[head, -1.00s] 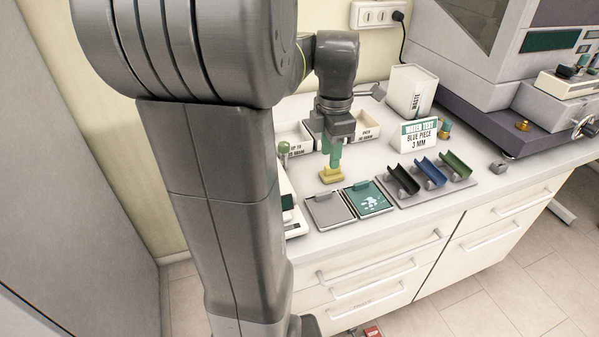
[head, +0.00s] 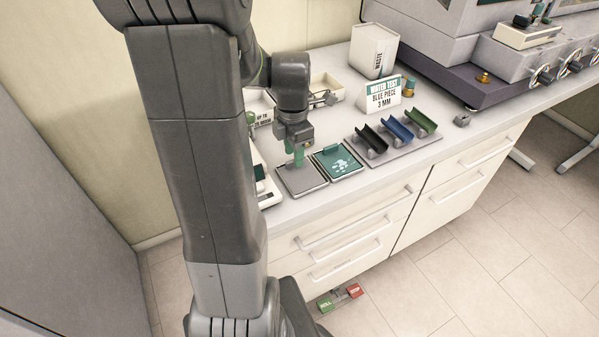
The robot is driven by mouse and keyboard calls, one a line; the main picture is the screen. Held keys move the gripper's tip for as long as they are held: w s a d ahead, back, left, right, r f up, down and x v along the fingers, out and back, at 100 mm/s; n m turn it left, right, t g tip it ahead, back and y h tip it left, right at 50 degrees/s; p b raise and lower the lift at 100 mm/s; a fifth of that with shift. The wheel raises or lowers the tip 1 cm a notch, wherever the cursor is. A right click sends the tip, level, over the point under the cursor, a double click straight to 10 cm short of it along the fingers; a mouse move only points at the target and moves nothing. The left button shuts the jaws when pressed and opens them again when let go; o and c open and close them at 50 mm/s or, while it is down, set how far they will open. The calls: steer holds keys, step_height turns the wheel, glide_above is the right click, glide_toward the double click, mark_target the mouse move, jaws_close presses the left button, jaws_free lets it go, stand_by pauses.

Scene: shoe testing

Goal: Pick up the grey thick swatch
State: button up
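A flat dark-grey square pad (head: 306,184) lies near the front left of the counter. I cannot tell whether it bears a separate grey thick swatch. My gripper (head: 296,158) points down with green fingers at the pad's back edge; its fingertips look low over or touching that area. The small picture does not show whether the fingers are apart or closed, or whether anything is between them. The yellow piece seen earlier is not visible now.
A green pad (head: 338,163) with pale marks lies right of the grey one. A rack (head: 388,149) with black, blue and green cradles stands beyond it. A white scale (head: 268,190) is close on the left. Behind are a sign (head: 382,95) and a waste bin (head: 373,50).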

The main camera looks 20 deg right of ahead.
steer(key=shift+f, duration=0.95)
steer(key=shift+c, duration=0.2)
jaws_close()
steer(key=shift+r, duration=0.1)
